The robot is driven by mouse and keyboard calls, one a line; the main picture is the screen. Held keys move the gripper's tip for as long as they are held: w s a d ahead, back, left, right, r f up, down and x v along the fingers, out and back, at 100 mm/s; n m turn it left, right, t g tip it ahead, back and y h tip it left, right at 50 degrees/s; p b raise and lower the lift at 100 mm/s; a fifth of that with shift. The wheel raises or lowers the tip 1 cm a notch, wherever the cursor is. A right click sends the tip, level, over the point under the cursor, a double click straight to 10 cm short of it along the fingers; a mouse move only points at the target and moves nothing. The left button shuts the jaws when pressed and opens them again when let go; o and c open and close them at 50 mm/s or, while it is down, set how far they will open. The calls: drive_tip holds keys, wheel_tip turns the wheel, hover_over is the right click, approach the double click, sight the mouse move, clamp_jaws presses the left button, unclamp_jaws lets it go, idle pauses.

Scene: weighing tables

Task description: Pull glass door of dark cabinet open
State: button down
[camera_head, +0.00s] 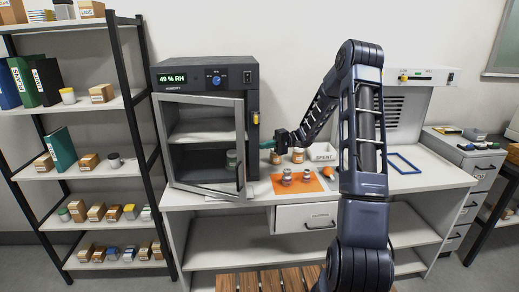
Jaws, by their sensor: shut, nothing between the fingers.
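The dark cabinet (205,68) stands on the left part of the white bench, with a display reading 49 % RH. Its grey-framed glass door (240,150) looks partly open, its right edge swung out toward me and its left edge at the cabinet's left side. A yellow part (255,118) sits on the cabinet's right front.
An orange mat (311,187) with small jars lies on the bench right of the door. Brown jars (298,155) and a SPENT bin (323,152) stand behind, near my gripper. A blue frame (404,163) lies farther right. A black-posted shelf rack (128,100) stands left.

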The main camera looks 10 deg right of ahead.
sight(244, 153)
drive_tip(key=shift+s+a, duration=1.1)
drive_tip(key=shift+a, duration=0.5)
drive_tip(key=shift+s+a, duration=1.1)
drive_tip(key=shift+a, duration=0.5)
drive_tip(key=shift+s+a, duration=1.1)
drive_tip(key=shift+a, duration=0.5)
